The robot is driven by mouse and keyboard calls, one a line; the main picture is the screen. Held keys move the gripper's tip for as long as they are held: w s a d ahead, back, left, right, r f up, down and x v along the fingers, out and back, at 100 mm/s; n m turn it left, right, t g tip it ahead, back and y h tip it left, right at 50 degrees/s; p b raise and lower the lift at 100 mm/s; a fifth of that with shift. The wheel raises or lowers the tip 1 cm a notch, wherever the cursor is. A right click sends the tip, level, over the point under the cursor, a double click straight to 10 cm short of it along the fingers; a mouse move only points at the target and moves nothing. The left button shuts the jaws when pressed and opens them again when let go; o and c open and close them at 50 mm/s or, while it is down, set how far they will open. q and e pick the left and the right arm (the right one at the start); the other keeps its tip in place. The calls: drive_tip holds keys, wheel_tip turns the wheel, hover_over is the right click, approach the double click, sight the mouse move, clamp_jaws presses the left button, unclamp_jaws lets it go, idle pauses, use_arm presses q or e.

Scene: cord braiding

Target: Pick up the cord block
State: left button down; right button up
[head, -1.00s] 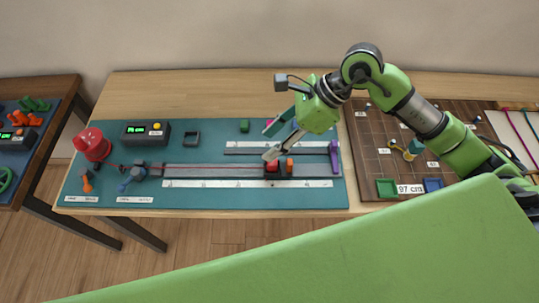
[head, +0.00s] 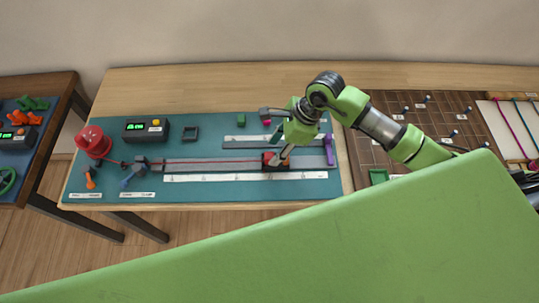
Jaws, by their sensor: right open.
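A small red block (head: 267,156), which I take to be the cord block, sits in a dark holder at the right part of a long grey rail (head: 210,167) on the teal mat. A red cord (head: 205,162) runs along the rail toward it from the left. My right gripper (head: 281,157) is open, pointing down at the block's right side. Its fingers partly hide the block and holder; I cannot tell whether they touch it. My left gripper is not in view.
A red spool (head: 93,142), a dark box with a green display (head: 146,130) and a small square tray (head: 190,133) stand at the left. A purple bar (head: 330,150) stands right of the rail. My large green body part covers the lower front.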

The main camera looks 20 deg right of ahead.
sight(270, 155)
drive_tip(key=shift+p+x, duration=0.45)
drive_tip(key=shift+x, duration=1.3)
drive_tip(key=c, duration=1.1)
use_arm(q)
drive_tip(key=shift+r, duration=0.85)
use_arm(e)
drive_tip(key=shift+c, duration=0.2)
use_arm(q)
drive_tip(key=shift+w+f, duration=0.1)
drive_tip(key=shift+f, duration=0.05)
use_arm(e)
drive_tip(key=shift+r, duration=0.15)
